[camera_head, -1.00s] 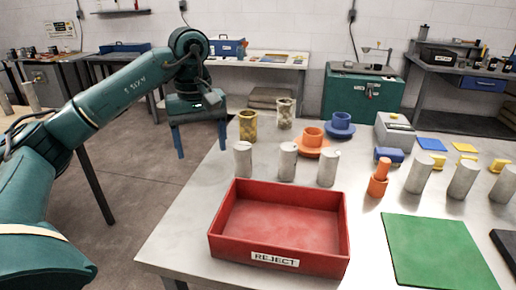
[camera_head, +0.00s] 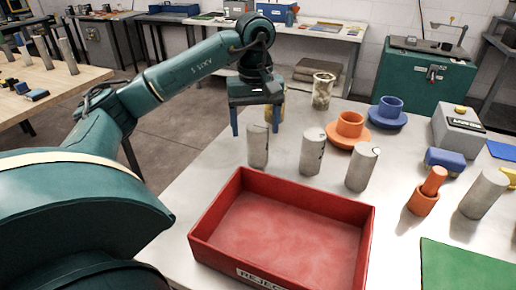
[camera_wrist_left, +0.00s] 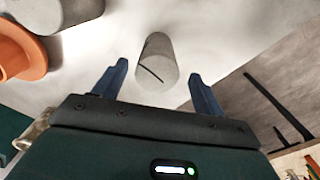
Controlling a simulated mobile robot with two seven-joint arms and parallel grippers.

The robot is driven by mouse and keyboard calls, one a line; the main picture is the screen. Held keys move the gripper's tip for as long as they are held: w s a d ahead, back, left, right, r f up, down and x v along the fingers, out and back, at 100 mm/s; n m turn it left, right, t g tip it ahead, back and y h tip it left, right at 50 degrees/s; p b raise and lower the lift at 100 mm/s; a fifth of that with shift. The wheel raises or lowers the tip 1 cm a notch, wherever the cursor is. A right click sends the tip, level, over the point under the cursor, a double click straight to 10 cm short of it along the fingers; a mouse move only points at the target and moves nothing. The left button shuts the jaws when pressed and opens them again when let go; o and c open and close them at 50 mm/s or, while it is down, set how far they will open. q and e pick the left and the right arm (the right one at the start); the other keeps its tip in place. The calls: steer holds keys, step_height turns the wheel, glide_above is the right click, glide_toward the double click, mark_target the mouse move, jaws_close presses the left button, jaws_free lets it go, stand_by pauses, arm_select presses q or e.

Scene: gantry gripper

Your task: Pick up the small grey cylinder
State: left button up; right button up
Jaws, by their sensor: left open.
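Three similar grey cylinders stand upright in a row behind the red tray: a left one (camera_head: 258,146), a middle one (camera_head: 313,152) and a right one (camera_head: 362,167). My left gripper (camera_head: 257,119) is open, pointing down, above and slightly behind the left cylinder, with nothing held. In the left wrist view, a grey cylinder (camera_wrist_left: 157,62) with a dark line lies between and beyond the open fingers of my left gripper (camera_wrist_left: 158,72). I see no contact. My right gripper is not in view.
The red tray (camera_head: 204,222) stands in front of the row. Behind are a mottled cylinder (camera_head: 323,90), a yellowish one partly hidden by my gripper (camera_head: 276,104), and orange (camera_head: 349,131) and blue (camera_head: 387,113) flanged parts. Another grey cylinder (camera_head: 484,194) stands at the right.

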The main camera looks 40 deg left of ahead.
mark_target(258, 143)
arm_select(q)
steer(key=f, duration=0.5)
steer(key=shift+d+f, duration=0.25)
steer(key=shift+f, duration=0.05)
steer(key=shift+c, duration=0.2)
steer(key=shift+w+r, duration=0.1)
steer(key=c, duration=1.3)
